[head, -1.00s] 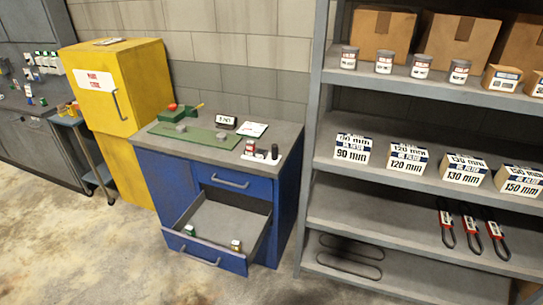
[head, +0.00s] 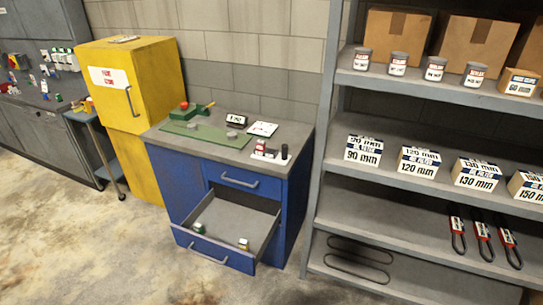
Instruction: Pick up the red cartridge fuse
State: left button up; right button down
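A small red and white piece (head: 261,147) stands on a small white holder at the right of the blue cabinet's top, beside a black cylinder (head: 284,151). It may be the red cartridge fuse, but it is too small to be sure. The open lower drawer (head: 218,232) of the blue cabinet holds a small green and white piece (head: 198,228) at its left and a yellowish one (head: 243,243) at its right. Neither gripper is in view.
The cabinet top (head: 213,152) also bears a green mat (head: 193,133), a green device with a red part (head: 187,108) and a small sign (head: 236,117). A yellow cabinet (head: 125,95) stands left, grey shelving (head: 436,190) right. The open drawer juts over clear floor (head: 130,250).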

aim_at(260, 144)
jog(key=z, duration=0.8)
jog(key=i, duration=1.25)
jog(key=u, duration=0.05)
